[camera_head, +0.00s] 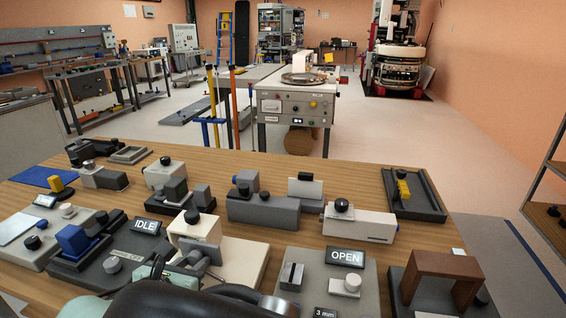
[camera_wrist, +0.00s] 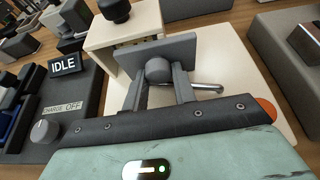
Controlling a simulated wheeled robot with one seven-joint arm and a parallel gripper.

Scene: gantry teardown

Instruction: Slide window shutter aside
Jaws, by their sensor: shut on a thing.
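The window shutter is a flat grey plate (camera_wrist: 180,45) with a round grey knob (camera_wrist: 158,71), in front of a cream box (camera_wrist: 100,38) on a cream base plate (camera_wrist: 232,62). In the head view the grey plate (camera_head: 208,252) partly covers the front of the cream box (camera_head: 190,231). My gripper (camera_wrist: 158,78) has its two grey fingers on either side of the knob and is shut on it. In the head view my gripper (camera_head: 192,262) is partly hidden by my own arm. The box's opening behind the plate is hidden.
An IDLE sign (camera_head: 146,226) and a grey unit with a CHARGE OFF dial (camera_wrist: 44,131) stand to the left. A short metal rod (camera_wrist: 207,87) lies right of the fingers. An OPEN sign (camera_head: 345,257) unit stands to the right. Several fixtures crowd the wooden table.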

